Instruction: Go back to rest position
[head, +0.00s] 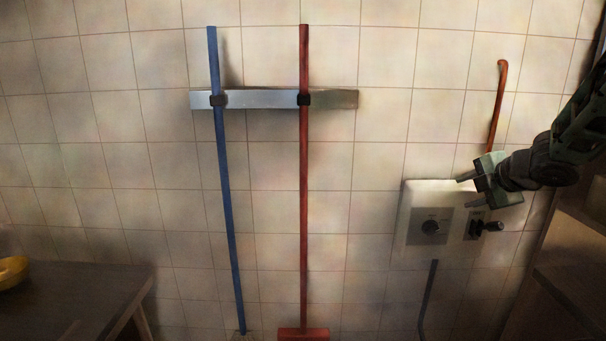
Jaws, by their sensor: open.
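My gripper (467,191) reaches in from the right edge on my dark arm. Its two fingers are apart and point left, with nothing between them. It is in front of the upper right part of a white wall control box (413,218), and I cannot tell how far off the box it is.
A blue pole (226,185) and a red pole (304,200) hang from a metal wall rack (262,98). A red curved rod (498,100) is above my gripper. A dark table (80,300) with a yellow bowl (12,272) is at lower left. Dark shelving (575,270) is at lower right.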

